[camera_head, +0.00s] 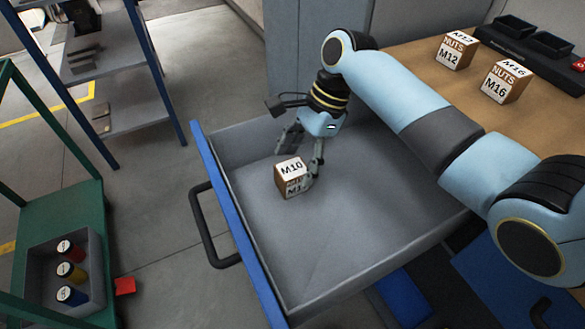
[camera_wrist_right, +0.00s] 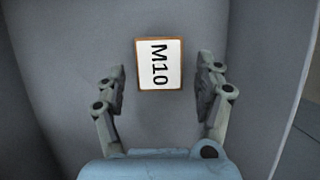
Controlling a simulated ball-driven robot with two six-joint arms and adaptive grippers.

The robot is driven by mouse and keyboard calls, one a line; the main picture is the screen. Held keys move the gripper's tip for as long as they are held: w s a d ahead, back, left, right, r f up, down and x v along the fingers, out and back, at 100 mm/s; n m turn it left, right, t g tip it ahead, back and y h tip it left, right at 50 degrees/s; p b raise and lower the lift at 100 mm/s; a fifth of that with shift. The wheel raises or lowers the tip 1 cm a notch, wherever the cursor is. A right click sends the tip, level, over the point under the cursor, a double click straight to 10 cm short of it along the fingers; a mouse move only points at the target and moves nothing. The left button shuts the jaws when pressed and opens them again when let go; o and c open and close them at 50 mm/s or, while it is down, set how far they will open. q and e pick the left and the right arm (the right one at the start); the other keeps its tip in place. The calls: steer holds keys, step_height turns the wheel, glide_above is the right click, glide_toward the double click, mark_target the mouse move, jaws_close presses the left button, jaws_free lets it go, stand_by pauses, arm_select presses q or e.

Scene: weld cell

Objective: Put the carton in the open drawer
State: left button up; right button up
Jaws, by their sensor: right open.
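The carton (camera_head: 292,176), a small box with a white top marked M10, is inside the open grey drawer (camera_head: 340,262), near its left wall. In the right wrist view the carton (camera_wrist_right: 160,64) lies just beyond and between the fingertips, with a gap on both sides. My right gripper (camera_head: 303,150) is open and reaches down into the drawer beside the carton; it also shows in the right wrist view (camera_wrist_right: 160,85). My left gripper is not in view.
The drawer has a blue front and a black handle (camera_head: 207,235). Two more cartons, M12 (camera_head: 454,52) and M16 (camera_head: 504,82), stand on the wooden bench (camera_head: 420,70) beside a black tray (camera_head: 530,45).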

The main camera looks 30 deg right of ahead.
steer(key=p+v, duration=0.1)
steer(key=v, duration=0.7)
